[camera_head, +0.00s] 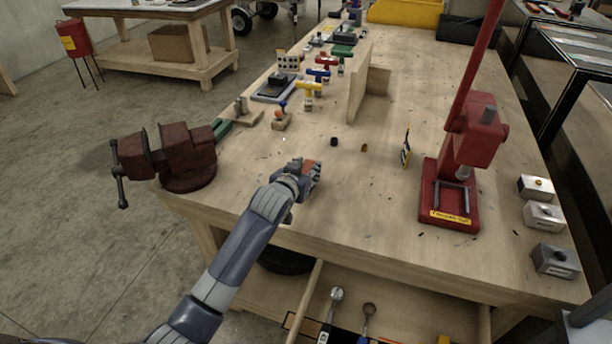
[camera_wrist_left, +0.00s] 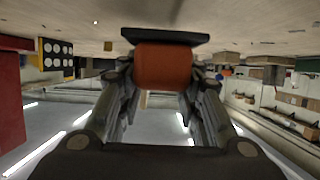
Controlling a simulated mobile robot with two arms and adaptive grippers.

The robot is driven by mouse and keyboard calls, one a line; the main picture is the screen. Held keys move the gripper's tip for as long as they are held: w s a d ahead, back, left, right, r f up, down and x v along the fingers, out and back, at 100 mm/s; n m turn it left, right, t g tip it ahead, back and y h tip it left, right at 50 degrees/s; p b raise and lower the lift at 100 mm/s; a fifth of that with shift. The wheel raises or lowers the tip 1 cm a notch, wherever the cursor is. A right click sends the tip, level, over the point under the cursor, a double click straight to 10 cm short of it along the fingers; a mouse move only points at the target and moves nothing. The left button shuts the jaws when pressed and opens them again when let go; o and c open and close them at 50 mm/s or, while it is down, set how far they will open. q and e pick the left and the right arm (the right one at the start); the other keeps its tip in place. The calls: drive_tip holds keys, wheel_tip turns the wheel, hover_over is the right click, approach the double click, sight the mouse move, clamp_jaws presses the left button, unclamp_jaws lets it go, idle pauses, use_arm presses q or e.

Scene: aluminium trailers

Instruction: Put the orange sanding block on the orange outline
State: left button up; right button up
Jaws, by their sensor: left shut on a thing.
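My left gripper (camera_head: 312,172) reaches in over the near edge of the wooden workbench (camera_head: 350,215). It is shut on the orange sanding block (camera_head: 309,167). In the left wrist view the block (camera_wrist_left: 163,66) sits between the two fingers, with a dark flat plate along one side of it. In the head view the gripper hides much of the block, and I cannot tell whether the block touches the bench. I cannot make out an orange outline on the bench top. My right gripper is not in view.
A red vise (camera_head: 180,155) stands at the bench's left corner, and a red press (camera_head: 455,165) stands on the right. A small black cylinder (camera_head: 334,142) and an upright wooden angle (camera_head: 365,85) lie beyond the gripper. The bench front between vise and press is mostly clear.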

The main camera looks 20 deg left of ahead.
use_arm(q)
drive_tip(key=shift+f, duration=1.25)
drive_tip(key=o, duration=1.1)
drive_tip(key=shift+s+f, duration=0.1)
